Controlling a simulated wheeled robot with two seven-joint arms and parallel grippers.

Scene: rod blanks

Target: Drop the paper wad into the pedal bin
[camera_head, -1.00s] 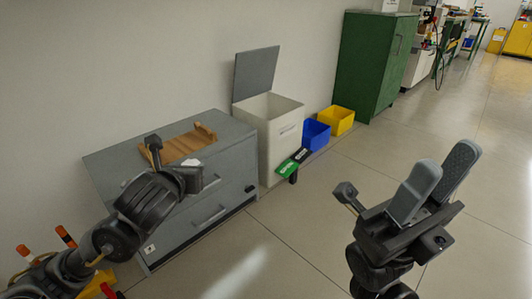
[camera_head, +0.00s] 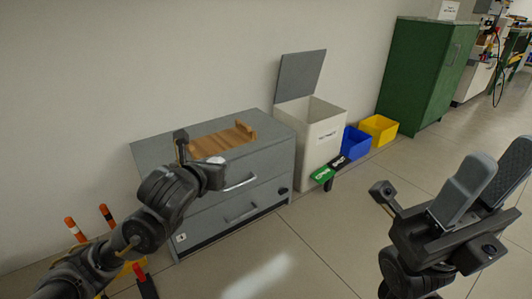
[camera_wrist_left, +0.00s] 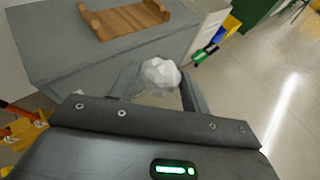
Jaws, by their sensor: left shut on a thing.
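The paper wad (camera_wrist_left: 160,76) is white and crumpled; it sits between the fingers of my left gripper (camera_wrist_left: 158,88) in the left wrist view. In the head view my left gripper (camera_head: 215,172) is shut on it in front of the grey drawer cabinet, and only a small white bit of the wad (camera_head: 217,159) shows. The pedal bin (camera_head: 318,137) is a white box right of the cabinet, its grey lid (camera_head: 300,76) standing open. A green and a black pedal (camera_head: 338,163) stick out at its front. My right gripper (camera_head: 488,185) is open and empty at the right.
The grey drawer cabinet (camera_head: 165,148) bears a wooden tray (camera_head: 222,140). A blue bin (camera_head: 356,141), a yellow bin (camera_head: 379,128) and a green cabinet (camera_head: 425,75) stand along the wall. Orange-topped posts (camera_head: 75,229) stand at the left.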

